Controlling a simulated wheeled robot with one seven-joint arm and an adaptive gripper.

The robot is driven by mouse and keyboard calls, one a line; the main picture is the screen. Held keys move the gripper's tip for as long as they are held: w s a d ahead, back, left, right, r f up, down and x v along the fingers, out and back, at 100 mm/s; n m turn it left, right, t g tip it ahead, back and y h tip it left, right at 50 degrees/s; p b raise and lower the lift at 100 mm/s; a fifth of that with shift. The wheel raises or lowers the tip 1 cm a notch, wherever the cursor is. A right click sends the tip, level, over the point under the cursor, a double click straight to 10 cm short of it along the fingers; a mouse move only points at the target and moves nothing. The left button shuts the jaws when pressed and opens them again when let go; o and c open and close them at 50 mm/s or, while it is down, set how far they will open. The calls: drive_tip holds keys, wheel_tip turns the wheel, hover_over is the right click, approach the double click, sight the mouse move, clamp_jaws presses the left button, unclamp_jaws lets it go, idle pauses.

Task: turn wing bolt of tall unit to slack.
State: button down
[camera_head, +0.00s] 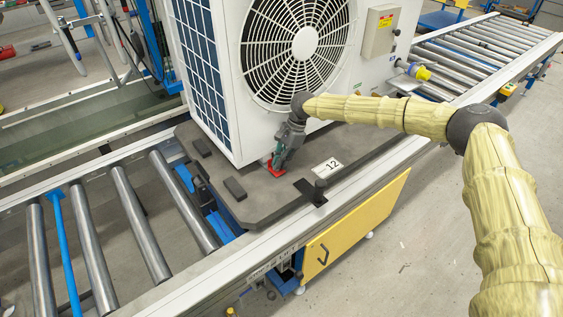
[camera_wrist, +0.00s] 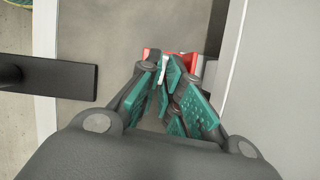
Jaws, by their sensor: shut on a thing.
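The tall unit (camera_head: 355,75) is a white box with a round fan grille and blue side fins, standing on a dark grey pallet (camera_head: 240,205). My gripper (camera_head: 278,163) points down at the unit's lower front edge. It is shut on the wing bolt, which the fingers mostly hide. Red parts at the bolt show around the fingertips in the head view (camera_head: 276,169). In the wrist view, red (camera_wrist: 188,62) shows just beyond my green-padded gripper (camera_wrist: 165,82), with a thin white piece between the pads. The bolt's exact angle cannot be told.
The pallet rests on a roller conveyor (camera_head: 135,220). A yellow panel (camera_head: 355,228) hangs below. The unit's wall is close beside my gripper.

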drive_tip(key=shift+w+d, duration=0.15)
drive_tip(key=shift+w, duration=0.05)
drive_tip(key=c, duration=1.6)
unclamp_jaws()
drive_tip(key=v, duration=1.2)
